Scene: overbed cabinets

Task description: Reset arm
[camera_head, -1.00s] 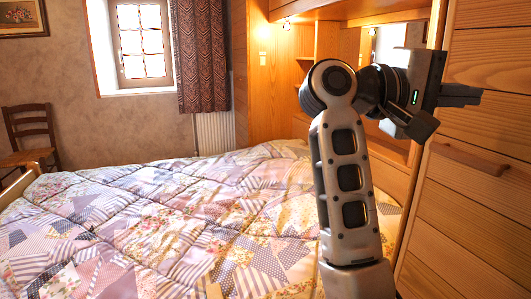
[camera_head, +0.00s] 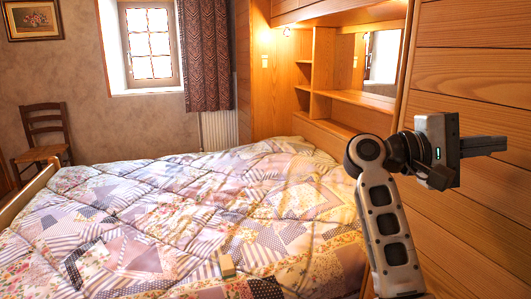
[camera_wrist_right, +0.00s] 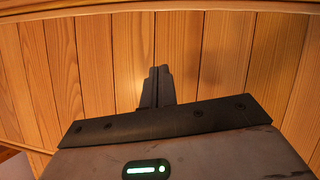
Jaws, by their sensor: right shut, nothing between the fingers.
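My right gripper (camera_head: 500,145) is at the right of the head view, raised on its upright arm and pointing right toward a wood-plank surface (camera_head: 475,85). Its dark fingers are together with nothing between them. In the right wrist view the closed fingers (camera_wrist_right: 158,74) stick up in front of the vertical planks (camera_wrist_right: 95,55); whether they touch the wood cannot be told. My left gripper is not in view.
A bed with a patchwork quilt (camera_head: 150,220) fills the lower left and middle. Wooden shelves (camera_head: 345,98) with a mirror stand behind. A chair (camera_head: 43,137) is at the far left.

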